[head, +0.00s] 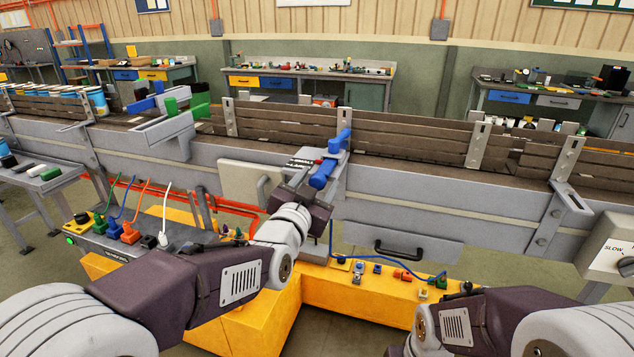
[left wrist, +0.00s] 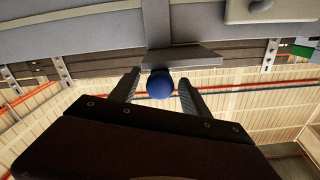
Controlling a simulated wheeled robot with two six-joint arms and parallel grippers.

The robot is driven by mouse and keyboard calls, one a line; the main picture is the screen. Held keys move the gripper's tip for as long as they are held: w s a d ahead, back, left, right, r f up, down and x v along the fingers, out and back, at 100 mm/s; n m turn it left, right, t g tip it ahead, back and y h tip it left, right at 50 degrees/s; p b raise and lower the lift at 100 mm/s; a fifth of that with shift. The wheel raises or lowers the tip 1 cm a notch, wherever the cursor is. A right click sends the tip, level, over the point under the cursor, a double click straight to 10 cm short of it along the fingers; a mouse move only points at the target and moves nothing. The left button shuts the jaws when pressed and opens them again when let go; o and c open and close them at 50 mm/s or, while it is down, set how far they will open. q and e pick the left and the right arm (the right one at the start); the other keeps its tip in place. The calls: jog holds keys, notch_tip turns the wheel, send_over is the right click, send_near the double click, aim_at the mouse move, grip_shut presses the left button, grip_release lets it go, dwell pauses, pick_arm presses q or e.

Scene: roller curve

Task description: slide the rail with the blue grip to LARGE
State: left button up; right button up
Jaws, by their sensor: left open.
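A blue grip (head: 322,174) stands on the near side of the conveyor, with a second blue piece (head: 340,140) just above it at a grey upright bracket. My left gripper (head: 308,178) is open at the lower blue grip. In the left wrist view, the round blue end of the grip (left wrist: 159,86) shows between the two spread fingers, under a grey plate (left wrist: 182,57); I cannot tell whether a finger touches it. My right gripper is out of view.
Dark slatted guide rails (head: 410,140) run along the conveyor. A yellow base (head: 345,290) with plugs and cables lies below. A grey SLOW box (head: 610,247) is at the right edge.

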pick_arm(q)
grip_shut()
dwell(1.3)
